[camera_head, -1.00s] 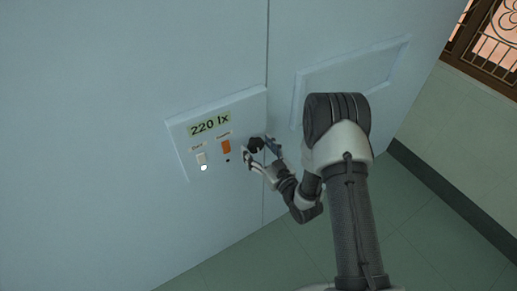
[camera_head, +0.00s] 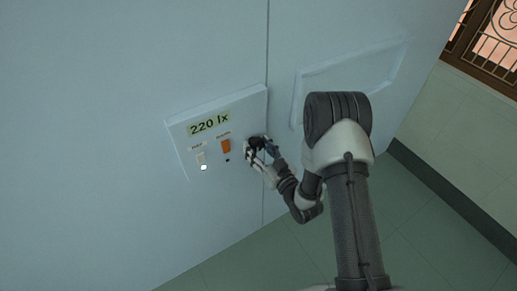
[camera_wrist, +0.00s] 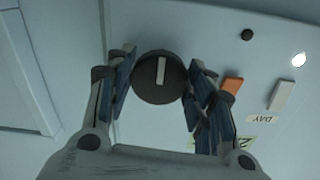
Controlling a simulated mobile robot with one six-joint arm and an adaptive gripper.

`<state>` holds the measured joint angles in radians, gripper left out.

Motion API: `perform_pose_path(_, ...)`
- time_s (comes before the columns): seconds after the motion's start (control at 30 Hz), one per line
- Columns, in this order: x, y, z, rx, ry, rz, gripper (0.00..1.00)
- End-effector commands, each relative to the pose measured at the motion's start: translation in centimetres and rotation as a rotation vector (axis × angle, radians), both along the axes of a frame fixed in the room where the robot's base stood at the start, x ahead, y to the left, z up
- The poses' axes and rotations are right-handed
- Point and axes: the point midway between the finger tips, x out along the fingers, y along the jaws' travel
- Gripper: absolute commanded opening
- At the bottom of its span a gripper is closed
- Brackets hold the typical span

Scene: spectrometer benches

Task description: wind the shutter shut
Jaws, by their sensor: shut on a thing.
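A control panel (camera_head: 238,112) with a "220 lx" display (camera_head: 209,124) is on the pale blue wall. A round dark knob (camera_wrist: 160,77) with a light pointer bar shows in the wrist view, between my fingers. My gripper (camera_head: 258,147) is at the panel's right edge and hides most of the knob in the head view. In the wrist view my gripper (camera_wrist: 159,80) is shut on the knob, one finger on each side. The shutter itself cannot be made out.
The panel also has an orange switch (camera_head: 226,146), a white switch (camera_head: 201,158), a lit white lamp (camera_head: 204,168) and a small black button (camera_head: 228,160). A raised rectangular frame (camera_head: 350,75) is on the wall to the right. The green floor (camera_head: 425,225) is clear.

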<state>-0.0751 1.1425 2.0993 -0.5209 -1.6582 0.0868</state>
Motion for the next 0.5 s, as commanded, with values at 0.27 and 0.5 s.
perform_pose_path(0.27,-0.04,0.05,-0.02,0.001,0.002,0.001,0.56)
perform_pose_path(0.5,-0.03,0.03,-0.01,0.000,0.001,0.001,0.69)
